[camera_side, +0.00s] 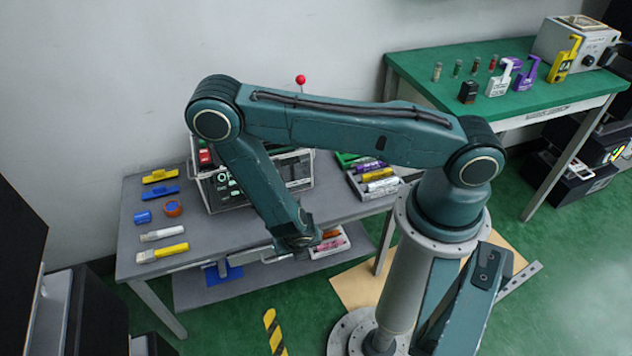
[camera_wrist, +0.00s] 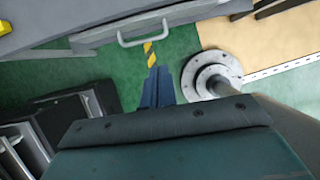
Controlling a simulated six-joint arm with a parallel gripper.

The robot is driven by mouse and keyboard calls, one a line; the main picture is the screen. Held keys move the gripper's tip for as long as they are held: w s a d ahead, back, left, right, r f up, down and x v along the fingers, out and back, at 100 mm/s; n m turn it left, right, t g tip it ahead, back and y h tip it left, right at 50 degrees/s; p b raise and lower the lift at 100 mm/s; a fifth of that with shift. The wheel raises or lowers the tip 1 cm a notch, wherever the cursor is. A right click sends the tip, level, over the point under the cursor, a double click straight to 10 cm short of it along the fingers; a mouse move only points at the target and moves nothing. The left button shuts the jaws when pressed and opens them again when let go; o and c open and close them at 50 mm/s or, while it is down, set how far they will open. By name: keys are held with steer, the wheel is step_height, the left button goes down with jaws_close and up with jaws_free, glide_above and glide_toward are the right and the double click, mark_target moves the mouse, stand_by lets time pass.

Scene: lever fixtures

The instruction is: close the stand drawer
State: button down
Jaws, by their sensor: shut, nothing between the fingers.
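The stand drawer (camera_wrist: 190,14) shows at the top of the wrist view as a grey front edge with a pale U-shaped handle (camera_wrist: 143,40). It juts a little beyond the edge of the grey stand top (camera_wrist: 60,22); how far it is open is hard to tell. My gripper (camera_wrist: 158,72) points at the handle from below in the picture, its dark blue fingers together and empty. A gap shows between the fingertips and the handle. In the side view my arm's wrist covers most of the drawer area at the stand's front edge.
The grey stand (camera_side: 215,235) carries a clear-walled box (camera_side: 222,200), yellow and blue parts, markers and a tray (camera_side: 383,186). A green table (camera_side: 430,72) stands behind at right. Green floor is open in front, with a striped yellow-black marking (camera_side: 273,330).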

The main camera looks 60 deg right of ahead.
mark_target(267, 250)
steer(key=shift+a, duration=0.1)
steer(key=w+a+f+t+h, duration=0.1)
steer(key=a+f+t+h, duration=0.2)
steer(key=a, duration=0.4)
steer(key=shift+w+a, duration=0.15)
steer(key=shift+w, duration=0.05)
stand_by(0.4)
steer(key=x, duration=1)
steer(key=shift+w+d, duration=0.7)
steer(key=shift+w+d+r, duration=0.1)
steer(key=shift+w+d, duration=0.65)
steer(key=shift+w, duration=0.05)
steer(key=shift+w+d, duration=0.1)
